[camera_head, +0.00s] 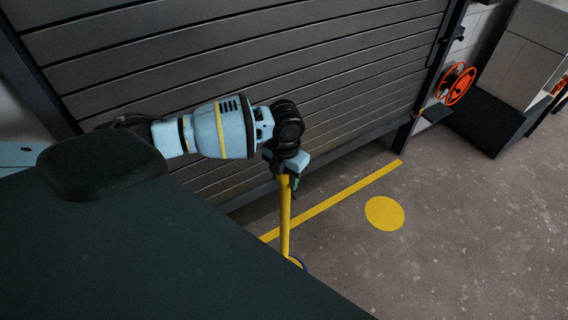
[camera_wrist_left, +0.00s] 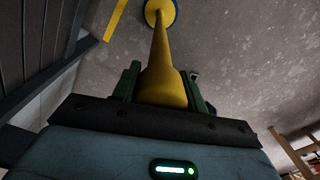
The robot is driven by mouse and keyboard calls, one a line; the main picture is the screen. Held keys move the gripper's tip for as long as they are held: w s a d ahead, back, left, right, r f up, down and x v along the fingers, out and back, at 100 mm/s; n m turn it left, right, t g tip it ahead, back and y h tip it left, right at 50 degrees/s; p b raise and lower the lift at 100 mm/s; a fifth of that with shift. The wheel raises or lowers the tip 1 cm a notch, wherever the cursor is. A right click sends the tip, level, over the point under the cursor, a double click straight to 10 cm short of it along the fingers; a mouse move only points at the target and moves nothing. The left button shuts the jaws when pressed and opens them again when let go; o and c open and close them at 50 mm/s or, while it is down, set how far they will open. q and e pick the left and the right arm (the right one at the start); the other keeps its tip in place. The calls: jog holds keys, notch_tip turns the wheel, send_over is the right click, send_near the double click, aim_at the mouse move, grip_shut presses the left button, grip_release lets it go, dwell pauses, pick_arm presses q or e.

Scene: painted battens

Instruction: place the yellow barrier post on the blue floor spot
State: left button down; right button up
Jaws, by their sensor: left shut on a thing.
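The yellow barrier post (camera_head: 285,217) stands about upright beside the shutter, and my left gripper (camera_head: 287,178) is shut on its top. In the left wrist view the post (camera_wrist_left: 163,55) runs from between the fingers of the left gripper (camera_wrist_left: 163,88) down to a round yellow foot. A blue rim (camera_wrist_left: 176,18) shows around that foot, and a bit of blue (camera_head: 303,264) shows at its edge in the head view. I cannot tell whether this is the blue floor spot or whether the foot touches the floor. My right gripper is not in view.
A yellow floor spot (camera_head: 384,213) lies bare to the right of the post. A yellow line (camera_head: 345,194) runs along the floor near the grey slatted shutter (camera_head: 340,75). An orange reel (camera_head: 457,84) is at the back right. The floor at right is clear.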

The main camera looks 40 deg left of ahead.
pick_arm(q)
jog(key=shift+w+f, duration=0.1)
jog(key=shift+f, duration=1.6)
jog(key=c, duration=0.8)
grip_release()
jog(key=shift+f, duration=0.1)
jog(key=shift+o, duration=0.2)
notch_tip(320, 180, up, 12)
jog(key=shift+r+p, duration=0.15)
jog(key=shift+p, duration=0.3)
jog(key=shift+d, duration=0.1)
